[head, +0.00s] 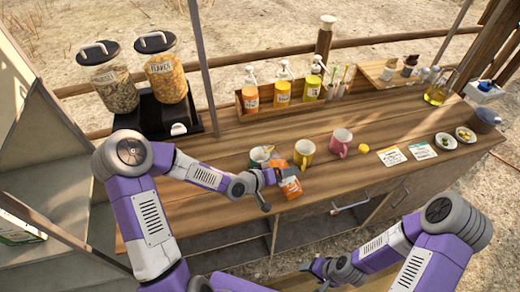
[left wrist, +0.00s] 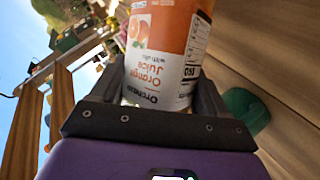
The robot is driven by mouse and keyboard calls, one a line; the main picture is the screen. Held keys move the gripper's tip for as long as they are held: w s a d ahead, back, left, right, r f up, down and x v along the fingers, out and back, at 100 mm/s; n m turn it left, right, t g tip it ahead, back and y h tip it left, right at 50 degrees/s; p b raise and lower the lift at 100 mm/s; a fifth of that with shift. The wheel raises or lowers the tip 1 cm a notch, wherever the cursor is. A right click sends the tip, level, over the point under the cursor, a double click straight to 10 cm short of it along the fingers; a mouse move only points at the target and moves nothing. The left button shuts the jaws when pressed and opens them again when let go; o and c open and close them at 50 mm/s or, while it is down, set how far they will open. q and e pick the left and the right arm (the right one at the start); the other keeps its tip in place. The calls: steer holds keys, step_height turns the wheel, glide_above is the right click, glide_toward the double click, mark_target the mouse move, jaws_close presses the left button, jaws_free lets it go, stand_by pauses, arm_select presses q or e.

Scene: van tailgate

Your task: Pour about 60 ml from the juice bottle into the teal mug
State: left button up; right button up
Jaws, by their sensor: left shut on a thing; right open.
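My left gripper (head: 278,178) is shut on the juice bottle (head: 291,189), an orange bottle with a white label. In the left wrist view the bottle (left wrist: 165,45) lies between the two fingers with its "Orange Juice" label upside down. The bottle is tipped well over from upright; its mouth is hidden. The teal mug (head: 259,156) stands on the counter just behind the left gripper, partly covered by it. A green-teal shape, likely this mug, shows in the left wrist view (left wrist: 245,110). No liquid stream can be made out. My right gripper (head: 322,270) is open and empty, low in front of the counter.
A yellow mug (head: 305,153) and a pink mug (head: 341,142) stand right of the teal mug. A wooden rack (head: 262,112) with pump bottles is behind. Two jar dispensers (head: 160,68) stand at the left. Cards (head: 391,156) and small bowls (head: 445,141) lie at the right.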

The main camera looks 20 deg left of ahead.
mark_target(284, 167)
arm_select(q)
steer(key=shift+s+d+f+n+h+p, duration=0.2)
steer(key=shift+n+h+p, duration=0.1)
steer(key=shift+n, duration=0.2)
steer(key=shift+d+f+n+h, duration=0.2)
steer(key=shift+f+n+h, duration=0.1)
steer(key=shift+f+n, duration=0.1)
steer(key=shift+s+d+r+n+h+p, duration=0.15)
steer(key=shift+r+n+h+p, duration=0.2)
steer(key=shift+p, duration=0.25)
steer(key=shift+r+n+g+h, duration=0.1)
steer(key=shift+n+g+h, duration=0.15)
steer(key=shift+g, duration=0.05)
steer(key=shift+r+n+p, duration=0.3)
steer(key=shift+r+p, duration=0.05)
steer(key=shift+p, duration=0.2)
steer(key=shift+r, duration=0.1)
steer(key=shift+w+a+r+n+h+p, duration=0.2)
steer(key=shift+a+r+n+h+p, duration=0.1)
steer(key=shift+r+h, duration=0.15)
steer(key=shift+r+n+h, duration=0.35)
steer(key=shift+r+n, duration=0.35)
steer(key=shift+r, duration=0.1)
stand_by(0.8)
